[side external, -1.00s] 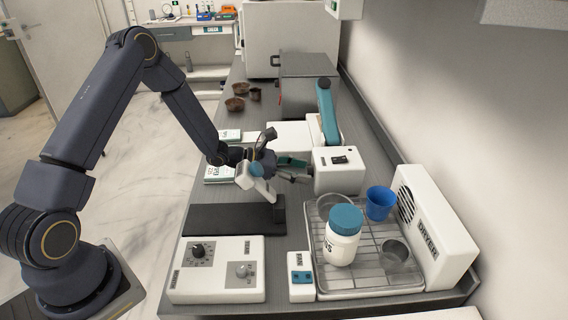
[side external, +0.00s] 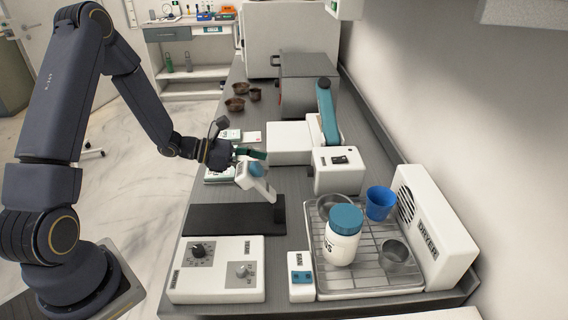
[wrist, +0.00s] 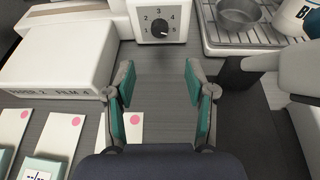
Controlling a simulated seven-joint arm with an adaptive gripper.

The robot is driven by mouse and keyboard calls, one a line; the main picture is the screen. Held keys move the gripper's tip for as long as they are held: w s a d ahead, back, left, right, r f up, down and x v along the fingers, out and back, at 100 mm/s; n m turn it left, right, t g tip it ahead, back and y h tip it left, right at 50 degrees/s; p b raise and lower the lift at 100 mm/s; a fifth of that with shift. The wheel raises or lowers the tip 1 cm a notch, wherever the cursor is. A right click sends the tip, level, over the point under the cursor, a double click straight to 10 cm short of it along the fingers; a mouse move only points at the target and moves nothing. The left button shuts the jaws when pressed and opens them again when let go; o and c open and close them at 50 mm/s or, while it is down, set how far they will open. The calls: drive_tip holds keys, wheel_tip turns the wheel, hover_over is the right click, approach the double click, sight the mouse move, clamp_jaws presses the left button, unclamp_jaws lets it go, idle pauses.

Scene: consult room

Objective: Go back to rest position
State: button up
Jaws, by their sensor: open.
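My gripper (side external: 250,157) is above the grey counter (side external: 297,203), left of the white device with the teal arm (side external: 328,105). In the wrist view my gripper (wrist: 160,103) has its two teal fingers wide apart, with only bare counter between them. It is open and empty. In the side view a white stand with a blue part (side external: 258,182) rises from a black base just in front of my gripper. Whether the two touch cannot be told.
A wire tray (side external: 372,281) at the right holds a white jar (side external: 343,238), a blue cup (side external: 380,203) and metal bowls. A white dryer (side external: 436,226) stands beside it. A control box (side external: 218,270) is at the front. Brown bowls (side external: 235,104) lie farther back.

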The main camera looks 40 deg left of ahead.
drive_tip(key=d+r+m+g+h, duration=0.1)
drive_tip(key=d+r+m, duration=0.3)
drive_tip(key=d+r, duration=0.3)
drive_tip(key=s+d+r+m+g, duration=0.4)
drive_tip(key=s+d+r+m, duration=0.4)
drive_tip(key=s+r+m, duration=0.15)
drive_tip(key=s+a+r+m+g+y, duration=0.15)
drive_tip(key=s+m+y, duration=0.25)
drive_tip(key=s+m, duration=0.6)
drive_tip(key=s+a+m+y, duration=0.2)
drive_tip(key=a+y, duration=0.1)
drive_tip(key=a, duration=0.2)
drive_tip(key=s+a+m+t+y, duration=0.1)
drive_tip(key=s+a+m+y, duration=0.1)
drive_tip(key=a, duration=0.3)
drive_tip(key=shift+s+a+f+y, duration=0.25)
drive_tip(key=shift+a+y, duration=0.1)
drive_tip(key=shift+y, duration=0.45)
drive_tip(key=shift+t, duration=0.25)
